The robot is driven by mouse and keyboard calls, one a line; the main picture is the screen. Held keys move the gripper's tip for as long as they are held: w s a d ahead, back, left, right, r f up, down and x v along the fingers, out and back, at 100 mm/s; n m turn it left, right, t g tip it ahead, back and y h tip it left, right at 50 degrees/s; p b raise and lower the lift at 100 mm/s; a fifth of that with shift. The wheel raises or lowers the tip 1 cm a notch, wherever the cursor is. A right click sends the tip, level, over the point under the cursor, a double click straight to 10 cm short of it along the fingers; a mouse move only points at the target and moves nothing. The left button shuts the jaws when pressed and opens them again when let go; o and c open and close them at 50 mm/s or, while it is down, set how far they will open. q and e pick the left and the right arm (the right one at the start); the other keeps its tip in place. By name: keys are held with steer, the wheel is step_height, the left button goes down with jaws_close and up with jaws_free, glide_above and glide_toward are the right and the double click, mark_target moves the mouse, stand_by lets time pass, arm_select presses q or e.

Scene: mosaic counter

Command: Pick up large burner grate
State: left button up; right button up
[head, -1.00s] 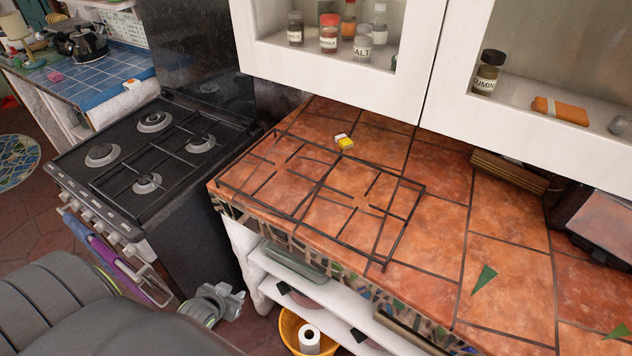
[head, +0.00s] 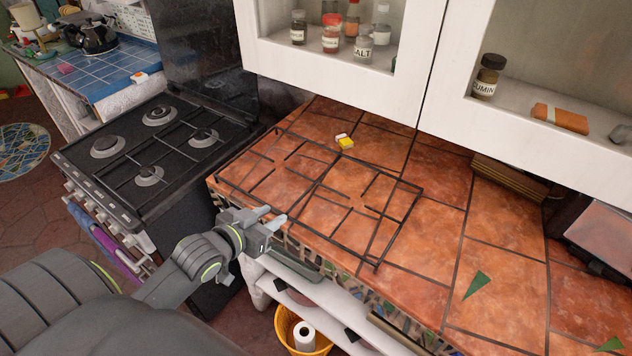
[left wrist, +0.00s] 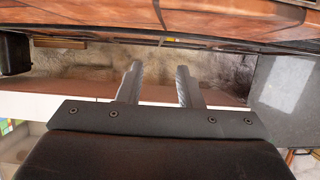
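The large burner grate (head: 319,181) is a thin black rectangular frame with inner bars. It lies flat on the terracotta tile counter in the head view, reaching close to the counter's front edge. My left gripper (head: 274,215) is open and empty, just in front of the grate's front side near the counter edge. Its two fingers are apart with nothing between them in the left wrist view (left wrist: 159,78). The exact gap between fingers and grate cannot be told. My right gripper is not in view.
A black stove (head: 118,175) with burners and another grate stands left of the counter. A small yellow-and-white item (head: 345,142) lies behind the grate. White cabinets (head: 335,85) overhang the counter's back. A green shard (head: 477,284) lies to the right on otherwise bare tile.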

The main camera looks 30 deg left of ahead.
arm_select(q)
glide_toward(303, 195)
steer(key=x, duration=0.3)
steer(key=shift+w+d+f+p, duration=0.15)
steer(key=shift+w+f+p, duration=0.15)
steer(key=shift+p, duration=0.1)
steer(key=shift+w, duration=0.35)
steer(key=shift+p+x, duration=0.75)
steer(key=shift+x, duration=1.6)
jaws_close()
